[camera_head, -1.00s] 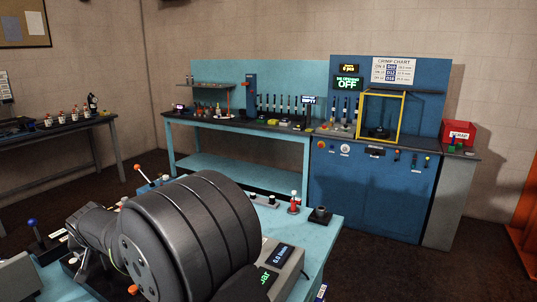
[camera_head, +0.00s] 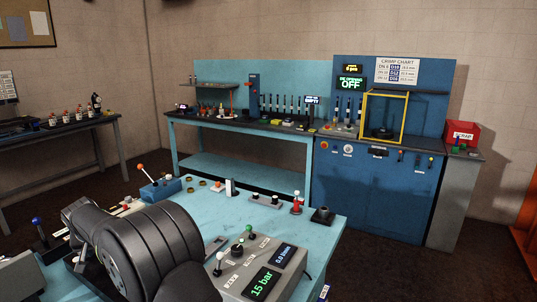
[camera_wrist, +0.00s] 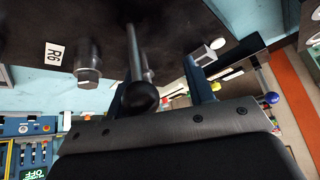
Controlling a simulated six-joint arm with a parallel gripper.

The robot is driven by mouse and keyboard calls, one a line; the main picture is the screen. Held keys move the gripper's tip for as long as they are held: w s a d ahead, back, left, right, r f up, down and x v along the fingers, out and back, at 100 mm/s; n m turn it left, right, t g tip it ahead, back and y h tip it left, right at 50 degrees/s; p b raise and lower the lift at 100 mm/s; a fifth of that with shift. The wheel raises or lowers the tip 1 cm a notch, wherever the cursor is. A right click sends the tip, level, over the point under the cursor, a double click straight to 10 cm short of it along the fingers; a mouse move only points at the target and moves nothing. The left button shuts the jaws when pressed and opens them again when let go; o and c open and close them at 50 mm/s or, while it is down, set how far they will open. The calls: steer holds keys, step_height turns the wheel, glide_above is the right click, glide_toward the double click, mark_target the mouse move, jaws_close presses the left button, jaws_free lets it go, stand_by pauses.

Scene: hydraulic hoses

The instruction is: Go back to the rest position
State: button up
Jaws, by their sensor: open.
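My gripper (camera_wrist: 155,75) shows in the wrist view, its two dark fingers apart with a grey bar across their base. A black ball knob (camera_wrist: 140,97) on a metal rod shows between the fingers in that picture; I cannot tell whether they touch it. A dark panel with a metal fitting (camera_wrist: 88,65) and a white label (camera_wrist: 54,56) lies beyond the fingers. In the head view my dark arm fills the lower left over the near bench, and my gripper is not visible there.
An orange-knobbed lever (camera_head: 140,167) stands behind my arm. A blue workstation (camera_head: 375,195) with a yellow frame (camera_head: 405,118) and a red scrap bin (camera_head: 462,135) stand behind.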

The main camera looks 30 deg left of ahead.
steer(key=shift+a+f+h, duration=0.3)
steer(key=shift+a+h, duration=0.2)
steer(key=shift+h, duration=0.4)
steer(key=shift+s+r, duration=0.1)
steer(key=shift+r, duration=0.15)
steer(key=v, duration=1.3)
steer(key=shift+r, duration=0.35)
steer(key=shift+o, duration=0.4)
steer(key=o, duration=0.4)
steer(key=shift+d+r, duration=0.1)
steer(key=shift+r, duration=0.05)
steer(key=shift+c, duration=0.2)
steer(key=o, duration=0.7)
steer(key=shift+n, duration=0.3)
steer(key=d+r, duration=0.2)
steer(key=r, duration=0.1)
steer(key=shift+s+d+r, duration=0.1)
steer(key=shift+s+d, duration=0.05)
steer(key=shift+s, duration=0.05)
steer(key=d+r, duration=0.5)
steer(key=s+x, duration=0.1)
steer(key=x, duration=0.8)
steer(key=shift+a+f+g+y, duration=0.2)
steer(key=shift+a+g+y, duration=0.1)
steer(key=shift+a+y, duration=0.1)
